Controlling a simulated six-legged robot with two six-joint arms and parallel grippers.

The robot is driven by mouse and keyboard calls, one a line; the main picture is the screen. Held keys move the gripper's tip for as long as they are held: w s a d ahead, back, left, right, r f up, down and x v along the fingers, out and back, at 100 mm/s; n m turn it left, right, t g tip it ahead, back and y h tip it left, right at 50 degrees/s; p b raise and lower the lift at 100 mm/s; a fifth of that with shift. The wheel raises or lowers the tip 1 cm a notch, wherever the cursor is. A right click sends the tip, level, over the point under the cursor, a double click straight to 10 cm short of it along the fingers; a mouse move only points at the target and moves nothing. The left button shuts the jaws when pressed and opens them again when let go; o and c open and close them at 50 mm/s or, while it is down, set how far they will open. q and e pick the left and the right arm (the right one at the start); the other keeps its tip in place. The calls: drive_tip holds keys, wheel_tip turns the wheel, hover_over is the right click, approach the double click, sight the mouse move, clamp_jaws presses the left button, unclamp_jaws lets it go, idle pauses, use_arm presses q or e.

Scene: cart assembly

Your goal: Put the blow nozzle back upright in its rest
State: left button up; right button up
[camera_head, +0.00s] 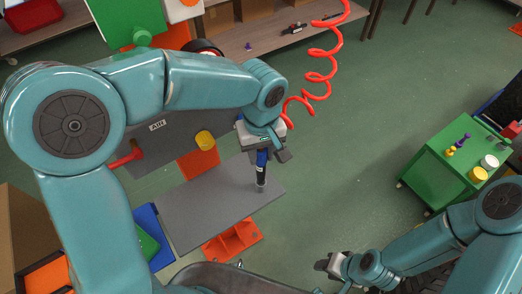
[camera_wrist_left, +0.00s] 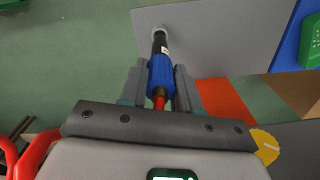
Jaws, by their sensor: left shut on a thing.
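The blow nozzle has a blue grip and black barrel (camera_head: 261,172). My left gripper (camera_head: 264,152) is shut on its blue part, which also shows between the fingers in the left wrist view (camera_wrist_left: 161,75). The nozzle points down, near upright, over the grey board (camera_head: 205,205). A small light grey round piece, seemingly the rest (camera_wrist_left: 158,30), is at the nozzle's lower end near the board's edge. I cannot tell whether the tip is inside it or just above. My right gripper (camera_head: 328,266) is low in the head view, away from the nozzle; its jaws are unclear.
A red coiled hose (camera_head: 318,75) hangs behind the left gripper. A yellow round piece (camera_head: 205,140) stands behind the board. An orange bracket (camera_head: 232,240) and blue tray (camera_head: 150,225) border it. A green cart (camera_head: 440,165) stands right; open floor lies between.

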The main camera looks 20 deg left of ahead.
use_arm(q)
drive_tip(key=shift+f, duration=0.2)
drive_tip(key=shift+f+b, duration=0.65)
drive_tip(key=shift+f, duration=0.15)
drive_tip(key=shift+f+b, duration=1.15)
drive_tip(key=shift+f, duration=0.2)
drive_tip(key=o, duration=1.1)
wheel_tip(320, 180, up, 16)
drive_tip(key=shift+r+p, duration=0.2)
drive_tip(key=shift+p, duration=0.65)
